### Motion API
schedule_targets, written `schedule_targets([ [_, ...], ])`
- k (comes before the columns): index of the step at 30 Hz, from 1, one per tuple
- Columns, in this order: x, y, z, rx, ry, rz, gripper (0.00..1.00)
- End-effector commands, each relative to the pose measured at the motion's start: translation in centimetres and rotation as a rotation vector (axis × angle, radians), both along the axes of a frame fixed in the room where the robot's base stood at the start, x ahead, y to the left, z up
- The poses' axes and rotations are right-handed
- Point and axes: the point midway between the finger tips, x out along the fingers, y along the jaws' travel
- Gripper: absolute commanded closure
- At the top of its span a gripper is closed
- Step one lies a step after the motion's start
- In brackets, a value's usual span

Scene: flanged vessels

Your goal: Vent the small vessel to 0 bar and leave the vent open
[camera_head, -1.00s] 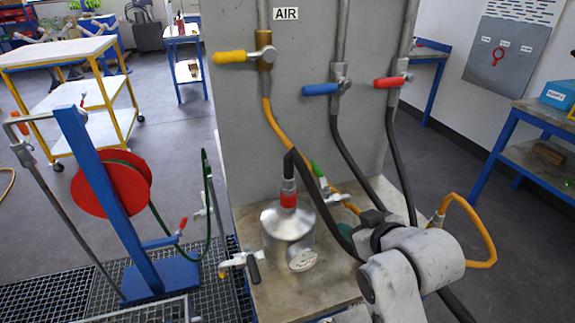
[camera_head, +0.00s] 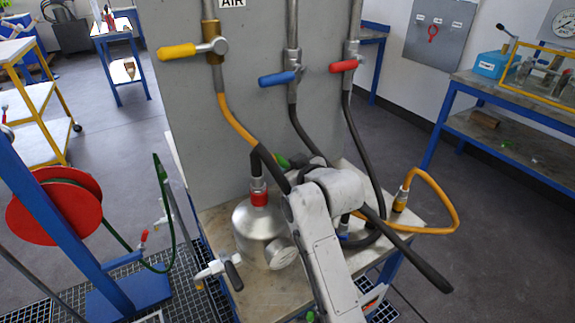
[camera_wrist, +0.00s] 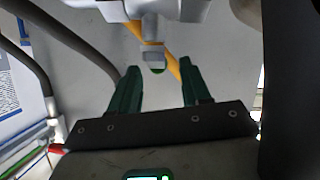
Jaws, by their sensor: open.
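The small silver vessel (camera_head: 255,232) stands upright on the bench, with a red collar (camera_head: 259,198) and a black hose on top. Its round gauge (camera_head: 280,253) faces front right; the reading is too small to tell. A valve with white and black handles (camera_head: 218,270) is at its lower left; I cannot tell whether it is open. In the wrist view my gripper (camera_wrist: 155,84) is open and empty, with a grey fitting with a green tip (camera_wrist: 156,62) beyond the fingers.
Yellow (camera_head: 177,52), blue (camera_head: 277,79) and red (camera_head: 343,67) valve handles are on the grey panel (camera_head: 190,120) behind. Hoses hang from them close to my arm. A red hose reel (camera_head: 50,205) stands left. A blue-framed bench (camera_head: 520,100) is at the right.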

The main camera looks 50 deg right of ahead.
Motion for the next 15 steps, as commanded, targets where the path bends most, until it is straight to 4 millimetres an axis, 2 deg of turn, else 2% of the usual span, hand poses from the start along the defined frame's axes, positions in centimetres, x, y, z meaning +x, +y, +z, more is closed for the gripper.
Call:
schedule_targets([
  [4, 0.78, -0.33, -0.34, 0.001, 0.001, -0.001, 0.53],
  [13, 0.92, -0.37, -0.43, 0.0, 0.0, 0.0, 0.53],
  [15, 0.91, -0.37, -0.42, 0.0, 0.0, 0.0, 0.59],
])
